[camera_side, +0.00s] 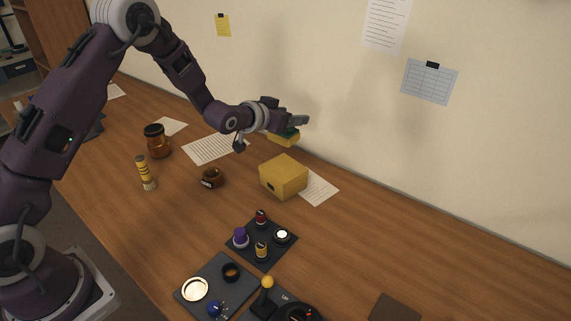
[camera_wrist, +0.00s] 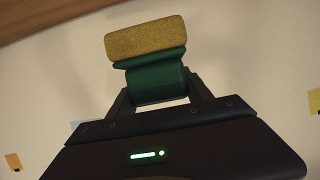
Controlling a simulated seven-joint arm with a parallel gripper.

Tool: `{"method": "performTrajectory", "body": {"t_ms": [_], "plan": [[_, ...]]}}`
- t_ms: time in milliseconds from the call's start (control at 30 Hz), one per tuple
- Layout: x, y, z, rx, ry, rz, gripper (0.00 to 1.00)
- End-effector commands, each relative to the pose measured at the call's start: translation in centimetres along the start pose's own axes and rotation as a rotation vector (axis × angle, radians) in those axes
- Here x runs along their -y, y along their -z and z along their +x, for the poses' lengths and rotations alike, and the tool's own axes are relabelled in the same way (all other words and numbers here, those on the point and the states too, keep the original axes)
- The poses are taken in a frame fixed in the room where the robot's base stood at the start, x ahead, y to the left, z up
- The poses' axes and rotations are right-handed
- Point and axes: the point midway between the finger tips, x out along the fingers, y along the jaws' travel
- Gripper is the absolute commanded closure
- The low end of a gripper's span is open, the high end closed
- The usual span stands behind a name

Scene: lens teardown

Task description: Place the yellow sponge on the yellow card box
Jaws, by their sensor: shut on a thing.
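My gripper (camera_side: 291,128) is shut on the yellow sponge (camera_side: 285,140), which has a green part on the side towards my fingers. In the wrist view the sponge (camera_wrist: 146,38) shows as a yellow block beyond the green piece that sits between my fingers (camera_wrist: 158,88). The yellow card box (camera_side: 284,178) stands on the wooden table, with a dark slot on its side. In the side view the sponge is above the box in the picture, with a gap between them. How far behind the box it is I cannot tell.
A white sheet (camera_side: 318,188) lies beside the box. Dark trays (camera_side: 237,262) with small parts lie in front. The wall is behind; the table's right is mostly clear.

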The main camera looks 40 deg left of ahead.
Motion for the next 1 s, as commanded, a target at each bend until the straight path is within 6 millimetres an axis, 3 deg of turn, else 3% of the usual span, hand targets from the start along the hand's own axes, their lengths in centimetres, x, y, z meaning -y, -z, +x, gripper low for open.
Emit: {"method": "performTrajectory", "body": {"t_ms": [100, 400, 800, 833, 933, 1000], "plan": [[0.1, -3.0, 1.1, 0.008, -0.001, 0.001, 0.83], [0.0, -8.0, 3.2, 0.005, -0.001, 0.001, 0.83], [0.0, -8.8, 3.6, 0.002, -0.001, 0.001, 0.83], [0.0, -8.8, 3.6, 0.002, -0.001, 0.001, 0.40], [0.0, -8.8, 3.6, 0.002, -0.001, 0.001, 0.21], [0.0, -8.8, 3.6, 0.002, -0.001, 0.001, 0.20]]}}
